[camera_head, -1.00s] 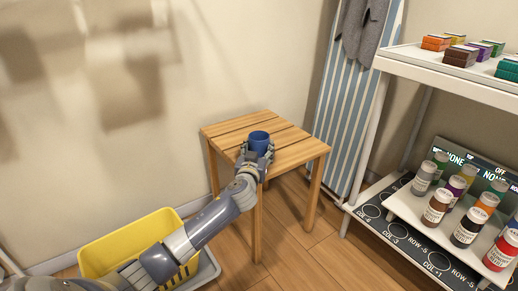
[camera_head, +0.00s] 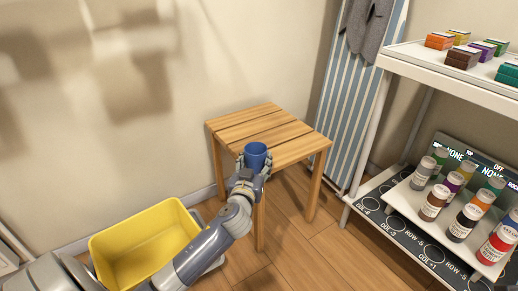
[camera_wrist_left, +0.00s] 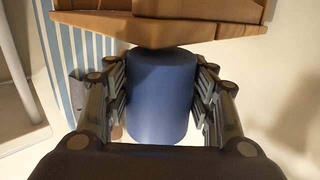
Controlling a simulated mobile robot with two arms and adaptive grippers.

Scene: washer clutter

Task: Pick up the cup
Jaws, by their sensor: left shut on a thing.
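The blue cup (camera_head: 256,153) is upright between the fingers of my left gripper (camera_head: 252,166), in front of the stool's near edge in the head view. In the left wrist view the cup (camera_wrist_left: 161,95) fills the space between the two fingers of my left gripper (camera_wrist_left: 162,100), which are shut on its sides. The wooden stool (camera_head: 262,127) stands behind it, and its top is bare. My right gripper is in neither view.
A yellow bin (camera_head: 146,249) stands on the floor left of the stool. A white shelf (camera_head: 452,74) with small coloured boxes and several bottles is at the right. A striped ironing board (camera_head: 352,110) leans behind the stool.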

